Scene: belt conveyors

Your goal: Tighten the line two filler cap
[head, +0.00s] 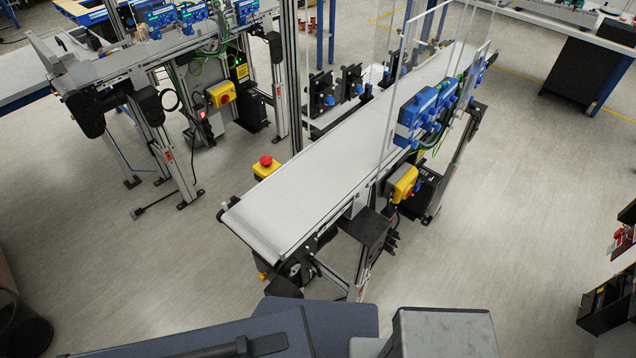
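I cannot make out a filler cap or any line number in the head view. The nearer belt conveyor (300,195) has a bare white belt and runs from the lower middle up to the upper right. Black units with blue round parts (326,101) stand beside its far left side; I cannot tell whether any of these is the cap. Neither of my grippers is in view. Only grey and dark parts of my own body show along the bottom edge.
A red emergency button on a yellow box (266,167) stands left of the belt. Blue modules (420,112) and a yellow switch box (402,184) line its right side. A second conveyor (120,62) stands upper left. Floor (510,190) is clear at right.

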